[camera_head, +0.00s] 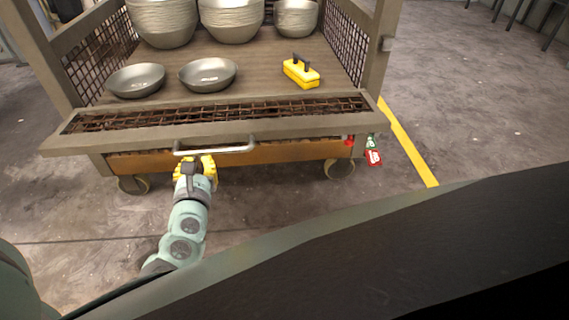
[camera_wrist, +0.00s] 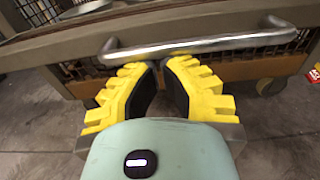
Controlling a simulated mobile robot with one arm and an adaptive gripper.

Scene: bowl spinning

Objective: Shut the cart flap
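The cart flap (camera_head: 270,128) is a grey-framed wire mesh panel along the cart's front. It leans outward and down from the cart deck, so it stands open. A metal bar handle (camera_head: 215,150) is fixed on its outer side, and it also crosses the wrist view (camera_wrist: 205,43). My gripper (camera_head: 194,160) has yellow fingers and is at the left part of the handle, low in front of the flap. In the wrist view its fingertips (camera_wrist: 158,65) are close together, just short of the bar. The bar does not appear between them.
The cart deck (camera_head: 240,88) carries stacked metal bowls (camera_head: 230,20), two single bowls (camera_head: 208,75) and a yellow brush-like block (camera_head: 301,72). Concrete floor with a yellow line (camera_head: 408,142) is clear at right.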

